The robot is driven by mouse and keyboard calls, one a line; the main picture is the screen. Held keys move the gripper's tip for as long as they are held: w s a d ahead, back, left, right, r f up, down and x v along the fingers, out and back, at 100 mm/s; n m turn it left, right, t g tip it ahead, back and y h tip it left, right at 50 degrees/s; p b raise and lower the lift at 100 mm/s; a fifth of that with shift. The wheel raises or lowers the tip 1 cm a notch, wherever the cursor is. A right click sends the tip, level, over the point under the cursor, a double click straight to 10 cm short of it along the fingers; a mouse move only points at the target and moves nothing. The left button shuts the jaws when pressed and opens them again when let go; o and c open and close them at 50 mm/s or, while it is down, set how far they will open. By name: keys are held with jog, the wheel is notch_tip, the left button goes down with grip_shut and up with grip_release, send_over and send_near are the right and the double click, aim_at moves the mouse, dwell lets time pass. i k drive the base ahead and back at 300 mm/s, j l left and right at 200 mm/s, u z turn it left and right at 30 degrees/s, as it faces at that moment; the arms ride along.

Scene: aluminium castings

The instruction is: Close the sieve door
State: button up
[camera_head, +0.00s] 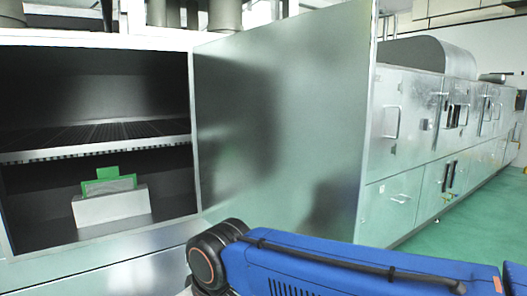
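The sieve door (285,120) is a large flat grey metal panel. It stands open, swung out to the right of a metal cabinet (97,235), with its left edge at the cabinet opening's right side. The cabinet's dark inside shows, with a perforated shelf (95,137) across the middle. Part of my blue arm crosses the lower right in front of the door's lower edge. My gripper is not in view, and I cannot tell whether the arm touches the door.
Inside the cabinet, a pale block (111,206) stands on the floor with a green piece (108,180) on or behind it. A row of metal cabinets with handles (450,120) runs back on the right. Green floor (470,225) beside them is clear.

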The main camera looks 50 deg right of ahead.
aim_at(284, 108)
jog(key=k+l+u, duration=0.95)
jog(key=k+l, duration=0.1)
jog(key=l, duration=0.2)
jog(key=k+l, duration=0.1)
jog(key=l, duration=0.2)
jog(key=k+l, duration=0.1)
jog(key=l, duration=0.2)
jog(key=i+l+z, duration=0.1)
jog(key=i+l, duration=0.6)
